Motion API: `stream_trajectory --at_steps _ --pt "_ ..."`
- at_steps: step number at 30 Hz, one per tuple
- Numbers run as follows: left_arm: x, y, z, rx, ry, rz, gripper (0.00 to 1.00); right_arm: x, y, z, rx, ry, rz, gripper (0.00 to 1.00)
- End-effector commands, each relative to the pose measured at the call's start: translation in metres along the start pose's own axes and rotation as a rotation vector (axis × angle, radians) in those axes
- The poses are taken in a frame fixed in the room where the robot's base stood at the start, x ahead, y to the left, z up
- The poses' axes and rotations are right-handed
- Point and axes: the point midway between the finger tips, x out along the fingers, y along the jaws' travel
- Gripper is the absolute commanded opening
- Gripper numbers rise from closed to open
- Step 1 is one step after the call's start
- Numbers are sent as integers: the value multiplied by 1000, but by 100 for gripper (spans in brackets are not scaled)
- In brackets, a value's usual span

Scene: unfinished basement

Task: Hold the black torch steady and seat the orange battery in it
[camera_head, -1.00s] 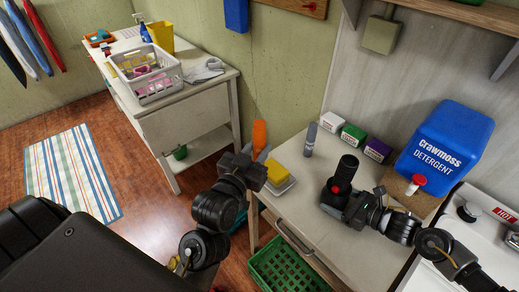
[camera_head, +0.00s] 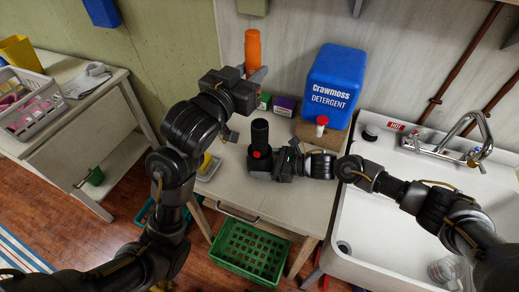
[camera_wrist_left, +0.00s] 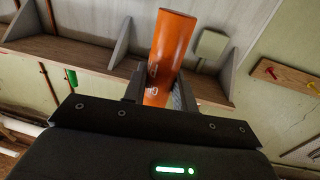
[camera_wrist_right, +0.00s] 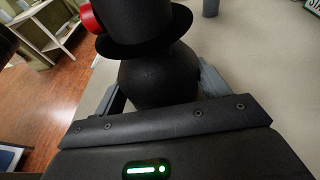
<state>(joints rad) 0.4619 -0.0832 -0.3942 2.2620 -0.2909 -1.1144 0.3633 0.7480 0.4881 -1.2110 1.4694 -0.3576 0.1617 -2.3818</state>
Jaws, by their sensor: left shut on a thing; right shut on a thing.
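The orange battery (camera_head: 252,50) is upright in my left gripper (camera_head: 250,80), which is shut on it. It is raised above the table (camera_head: 232,190), higher in the picture than the black torch. The battery also fills the middle of the left wrist view (camera_wrist_left: 170,60). The black torch (camera_head: 260,133) with a red button stands upright on the table. My right gripper (camera_head: 272,165) is shut around its lower part, seen closely in the right wrist view (camera_wrist_right: 155,80). The torch's opening is not clearly visible. The battery and torch are apart.
A blue detergent container (camera_head: 334,85) stands behind on the right, with a red-capped small bottle (camera_head: 321,126) in front of it. Small boxes (camera_head: 284,104) stand at the back. A sink (camera_head: 400,215) is to the right. A green crate (camera_head: 248,249) is on the floor.

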Motion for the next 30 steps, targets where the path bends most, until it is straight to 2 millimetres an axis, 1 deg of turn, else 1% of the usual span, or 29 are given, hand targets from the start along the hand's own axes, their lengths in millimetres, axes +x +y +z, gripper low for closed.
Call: stream_trajectory --at_steps 1,3,6,8,11,15,18,21,25,26,30 --pt "4 5 -7 1 4 11 1 0 0 0 0 -1 0 62" --pt "6 10 -11 -1 2 18 1 0 0 0 0 -1 1 62" --pt "8 12 -13 -2 1 23 1 0 0 0 0 -1 1 62" --pt "8 13 -11 -4 0 24 1 0 0 0 0 -1 1 62" --pt "8 13 3 -9 -4 25 1 0 0 0 0 -1 1 62" --pt "8 13 30 -8 -3 24 1 0 0 0 0 -1 1 62" --pt "8 12 43 -6 -2 22 1 0 0 0 0 -1 1 62" --pt "8 12 49 -5 2 23 1 0 0 0 0 -1 1 62" --pt "8 12 51 -4 2 23 1 0 0 0 0 -1 0 62" --pt "8 12 54 -4 1 23 1 0 0 0 0 -1 0 62" --pt "7 12 76 -6 -3 22 1 0 0 0 0 -1 0 62"
